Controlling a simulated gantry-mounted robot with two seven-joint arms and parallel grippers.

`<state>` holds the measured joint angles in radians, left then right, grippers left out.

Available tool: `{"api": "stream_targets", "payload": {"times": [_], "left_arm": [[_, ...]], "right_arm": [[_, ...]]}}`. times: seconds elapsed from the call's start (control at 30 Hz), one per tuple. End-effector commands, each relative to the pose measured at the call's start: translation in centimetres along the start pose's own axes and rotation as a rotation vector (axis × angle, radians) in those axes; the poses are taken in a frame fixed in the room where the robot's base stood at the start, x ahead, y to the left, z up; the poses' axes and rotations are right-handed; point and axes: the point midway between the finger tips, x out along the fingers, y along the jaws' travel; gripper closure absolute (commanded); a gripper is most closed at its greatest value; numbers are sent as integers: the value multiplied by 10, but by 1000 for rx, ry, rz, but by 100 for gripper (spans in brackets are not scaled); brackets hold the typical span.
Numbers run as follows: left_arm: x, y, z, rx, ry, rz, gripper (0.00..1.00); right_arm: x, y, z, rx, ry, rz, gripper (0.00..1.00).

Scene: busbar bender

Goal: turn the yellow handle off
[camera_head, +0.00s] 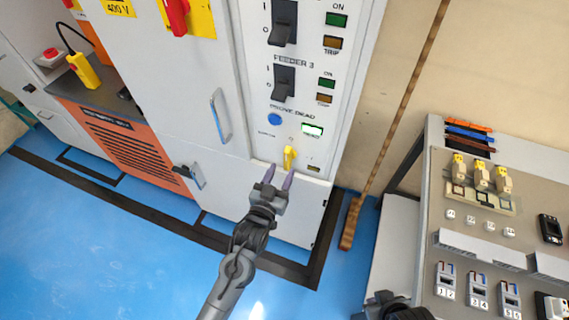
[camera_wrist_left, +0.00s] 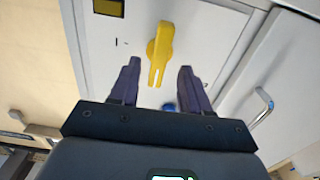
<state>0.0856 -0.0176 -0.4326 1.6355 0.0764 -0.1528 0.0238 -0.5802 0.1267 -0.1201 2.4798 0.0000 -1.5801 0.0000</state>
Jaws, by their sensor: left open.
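The yellow handle (camera_head: 289,158) sits on the white cabinet's lower front panel, under the "prove dead" label. The left wrist view shows the yellow handle (camera_wrist_left: 161,45) as a narrow lever with a slotted end, slightly tilted. My left gripper (camera_head: 278,176) is open just below the handle, its two purple fingers pointing at the panel. In the left wrist view the handle's slotted end shows between the fingertips of my left gripper (camera_wrist_left: 159,67). I see no contact, and the exact depth gap is unclear. My right gripper's fingers do not show.
Above the handle are a blue button (camera_head: 275,119), a lit display (camera_head: 312,130) and black feeder switches (camera_head: 284,82). A cabinet door handle (camera_head: 221,116) juts out on the left. A brown pole (camera_head: 398,120) leans at the right, beside a workbench panel (camera_head: 480,237).

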Motion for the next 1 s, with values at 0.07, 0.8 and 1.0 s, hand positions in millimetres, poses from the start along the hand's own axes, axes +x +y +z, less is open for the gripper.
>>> {"api": "stream_targets", "payload": {"times": [0.07, 0.8, 1.0], "left_arm": [[-16, 0, -1, 0, -2, 0, 53], [-66, 0, 0, 0, 0, 1, 53], [-66, 1, 1, -1, -2, 1, 53]], "right_arm": [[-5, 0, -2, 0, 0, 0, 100], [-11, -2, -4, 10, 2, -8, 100], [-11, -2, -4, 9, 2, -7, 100]]}}
